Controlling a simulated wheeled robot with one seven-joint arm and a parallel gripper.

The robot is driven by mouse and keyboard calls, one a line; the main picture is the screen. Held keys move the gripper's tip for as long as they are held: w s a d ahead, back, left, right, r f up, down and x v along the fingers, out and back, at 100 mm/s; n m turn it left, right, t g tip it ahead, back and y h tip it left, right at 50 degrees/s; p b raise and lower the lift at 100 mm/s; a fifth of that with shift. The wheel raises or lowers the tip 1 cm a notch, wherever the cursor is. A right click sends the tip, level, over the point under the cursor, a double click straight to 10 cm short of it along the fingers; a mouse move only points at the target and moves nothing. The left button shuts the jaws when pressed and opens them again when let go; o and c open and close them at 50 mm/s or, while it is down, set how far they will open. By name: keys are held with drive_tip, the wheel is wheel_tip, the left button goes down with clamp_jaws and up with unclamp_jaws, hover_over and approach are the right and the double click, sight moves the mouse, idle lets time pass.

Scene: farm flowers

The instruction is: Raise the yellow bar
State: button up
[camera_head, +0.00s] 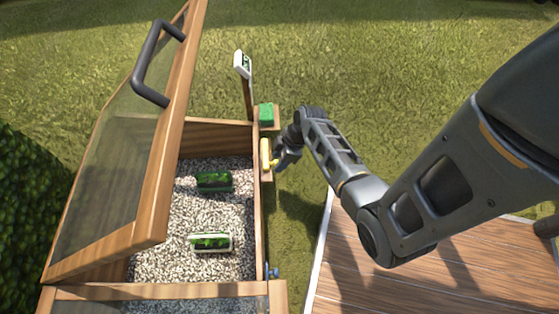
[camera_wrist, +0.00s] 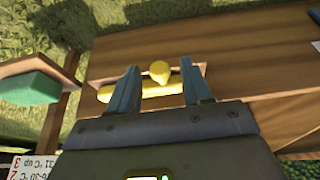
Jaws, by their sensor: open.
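The yellow bar (camera_head: 265,153) is on the outer right side of the wooden planter box (camera_head: 257,220) in the head view. In the wrist view the yellow bar (camera_wrist: 145,88) lies across a small wooden recess or bracket, with a rounded yellow knob (camera_wrist: 160,70) above its middle. My gripper (camera_wrist: 157,90) is open, with its two fingers apart on either side of the bar's middle part. Whether the fingers touch the bar cannot be told. In the head view my gripper (camera_head: 277,160) is right beside the bar and partly hides it.
A green block (camera_head: 266,114) sits on a small wooden ledge beyond the bar. A white sign (camera_head: 243,64) stands on a post behind it. The glazed lid (camera_head: 115,160) is tilted open at left. A wooden deck (camera_head: 430,280) is at right.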

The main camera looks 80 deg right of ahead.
clamp_jaws()
idle(0.5)
